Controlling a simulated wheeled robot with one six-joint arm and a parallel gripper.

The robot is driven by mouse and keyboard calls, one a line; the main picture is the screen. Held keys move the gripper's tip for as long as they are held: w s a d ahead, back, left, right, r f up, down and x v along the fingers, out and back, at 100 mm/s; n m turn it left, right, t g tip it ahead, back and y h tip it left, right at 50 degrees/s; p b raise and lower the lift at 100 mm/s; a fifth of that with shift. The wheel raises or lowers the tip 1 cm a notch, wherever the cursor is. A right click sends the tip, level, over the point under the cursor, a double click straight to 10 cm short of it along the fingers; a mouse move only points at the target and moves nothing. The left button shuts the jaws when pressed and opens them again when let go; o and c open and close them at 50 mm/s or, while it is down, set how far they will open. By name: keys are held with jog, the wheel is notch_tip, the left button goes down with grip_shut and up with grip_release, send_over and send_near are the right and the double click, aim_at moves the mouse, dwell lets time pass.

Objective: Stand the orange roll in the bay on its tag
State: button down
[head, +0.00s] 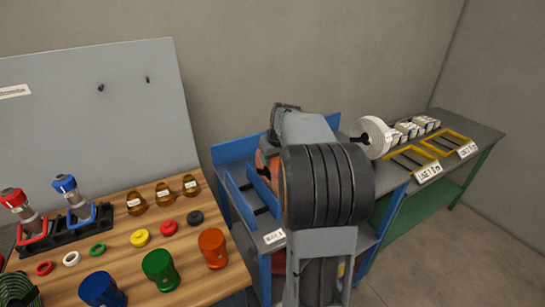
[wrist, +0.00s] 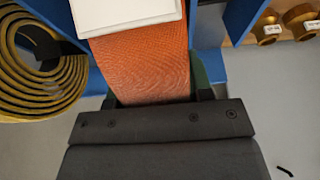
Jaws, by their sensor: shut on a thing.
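The orange roll (wrist: 145,65) fills the middle of the wrist view. My gripper (wrist: 155,93) is shut on it, with a dark finger on each side. In the head view only a slice of the orange roll (head: 262,162) shows, left of my arm, over the blue bench. A blue-walled bay (head: 239,203) stands there with a small white tag (head: 274,237) at its front edge. My arm hides my fingertips and much of the bay in the head view. A white flat-faced piece (wrist: 125,15) covers the roll's upper end in the wrist view. I cannot tell whether the roll touches the bay floor.
A yellow coil (wrist: 35,60) lies left of my gripper, near blue walls (wrist: 235,22). A wooden table (head: 195,285) with colored cups and rings stands left. A grey bench (head: 480,133) with yellow frames (head: 410,158) and a white roll (head: 374,138) is right.

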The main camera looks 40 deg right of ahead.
jog(key=c, duration=1)
grip_release()
jog(key=shift+f, duration=0.15)
jog(key=o, duration=0.5)
jog(key=v, duration=1.2)
jog(key=shift+w, duration=0.1)
jog(key=shift+n+g+y, duration=0.3)
jog(key=shift+n, duration=0.5)
jog(key=s+a+f, duration=0.4)
jog(key=a, duration=0.3)
jog(key=s+a+f, duration=0.5)
jog(key=a, duration=0.3)
jog(key=s+a+f, duration=0.4)
jog(key=a, duration=0.3)
jog(key=shift+s+a+f, duration=0.15)
jog(key=shift+a+f, duration=0.25)
